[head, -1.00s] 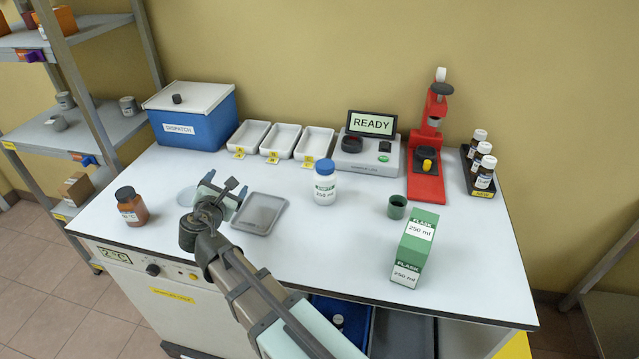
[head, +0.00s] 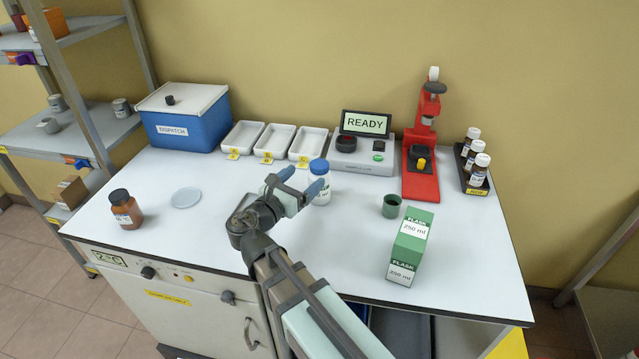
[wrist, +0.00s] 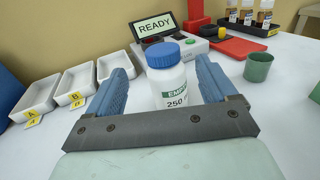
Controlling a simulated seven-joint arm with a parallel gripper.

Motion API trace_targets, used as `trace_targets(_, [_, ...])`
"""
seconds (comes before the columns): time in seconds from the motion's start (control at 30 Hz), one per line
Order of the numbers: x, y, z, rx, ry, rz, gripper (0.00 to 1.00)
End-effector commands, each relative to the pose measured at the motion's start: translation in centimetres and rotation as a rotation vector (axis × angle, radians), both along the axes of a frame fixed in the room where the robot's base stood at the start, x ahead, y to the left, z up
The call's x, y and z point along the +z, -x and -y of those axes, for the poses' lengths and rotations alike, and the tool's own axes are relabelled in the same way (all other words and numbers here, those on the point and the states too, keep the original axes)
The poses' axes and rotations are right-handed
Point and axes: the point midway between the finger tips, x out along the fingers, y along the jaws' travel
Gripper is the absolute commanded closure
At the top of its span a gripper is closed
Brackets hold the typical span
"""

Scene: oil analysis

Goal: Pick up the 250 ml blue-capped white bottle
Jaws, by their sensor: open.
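The white bottle (head: 320,184) with a blue cap stands upright on the bench, in front of the machine with the READY screen. In the wrist view the bottle (wrist: 168,85) shows its green label and "250", and it stands between my two blue fingers. My gripper (head: 297,184) is open, with its fingers low around the bottle in the head view. In the wrist view a gap shows between the bottle and the left finger; the right finger looks closer. I cannot tell whether it touches.
A green cup (head: 391,206) and a green FLASK box (head: 410,247) stand to the right. White trays (head: 274,142), the READY machine (head: 363,150) and a red press (head: 421,170) line the back. A brown bottle (head: 126,210) and a pale round dish (head: 186,197) are at the left.

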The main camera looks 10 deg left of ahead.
Motion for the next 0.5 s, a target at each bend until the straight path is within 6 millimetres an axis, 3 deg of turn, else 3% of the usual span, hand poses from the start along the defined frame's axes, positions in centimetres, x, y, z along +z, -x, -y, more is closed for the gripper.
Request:
trace_targets(0.13, [0.0, -1.5, 0.6, -0.001, -0.001, 0.0, 0.15])
trace_targets(0.5, [0.0, -2.9, 1.3, 0.0, -0.001, 0.0, 0.15])
